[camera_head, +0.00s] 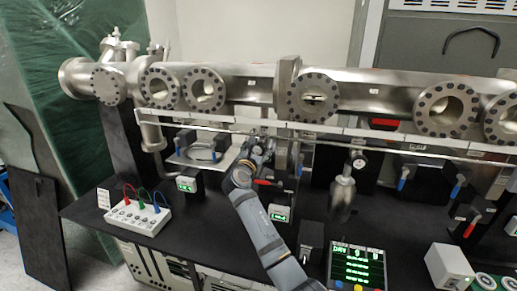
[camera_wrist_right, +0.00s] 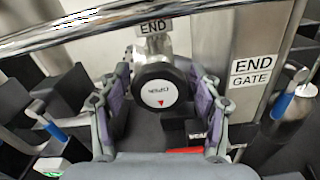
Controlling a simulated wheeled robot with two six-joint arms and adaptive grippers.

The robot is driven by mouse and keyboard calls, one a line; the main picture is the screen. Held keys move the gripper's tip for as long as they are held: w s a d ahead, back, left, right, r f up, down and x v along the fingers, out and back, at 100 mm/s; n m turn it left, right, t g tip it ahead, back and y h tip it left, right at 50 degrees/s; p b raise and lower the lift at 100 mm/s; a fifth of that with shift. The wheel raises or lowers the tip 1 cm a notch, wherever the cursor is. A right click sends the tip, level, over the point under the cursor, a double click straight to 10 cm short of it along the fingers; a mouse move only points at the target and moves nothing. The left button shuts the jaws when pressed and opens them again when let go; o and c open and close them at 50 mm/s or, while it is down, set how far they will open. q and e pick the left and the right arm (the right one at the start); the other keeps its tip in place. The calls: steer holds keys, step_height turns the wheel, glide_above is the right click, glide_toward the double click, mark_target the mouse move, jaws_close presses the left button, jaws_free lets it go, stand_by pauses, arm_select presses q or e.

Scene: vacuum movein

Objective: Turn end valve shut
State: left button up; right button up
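The end valve knob (camera_wrist_right: 161,92) is round and black, with a white cap bearing a small red triangle. It sits below an "END" label (camera_wrist_right: 154,26) in the right wrist view. My right gripper (camera_wrist_right: 160,88) has one finger on each side of the knob, with narrow gaps visible; firm contact cannot be told. In the head view my right gripper (camera_head: 262,148) is at the rail below the steel beam and largely hides the knob. My left gripper is not in view.
An "END GATE" label (camera_wrist_right: 250,72) and a blue-handled valve (camera_wrist_right: 283,104) are to the right. A red lever (camera_head: 268,183) is close to my wrist. A steel rail (camera_wrist_right: 110,20) crosses above. A control box (camera_head: 134,213) and display (camera_head: 357,266) stand on the black bench.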

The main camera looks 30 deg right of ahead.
steer(key=c, duration=0.8)
steer(key=shift+c, duration=0.2)
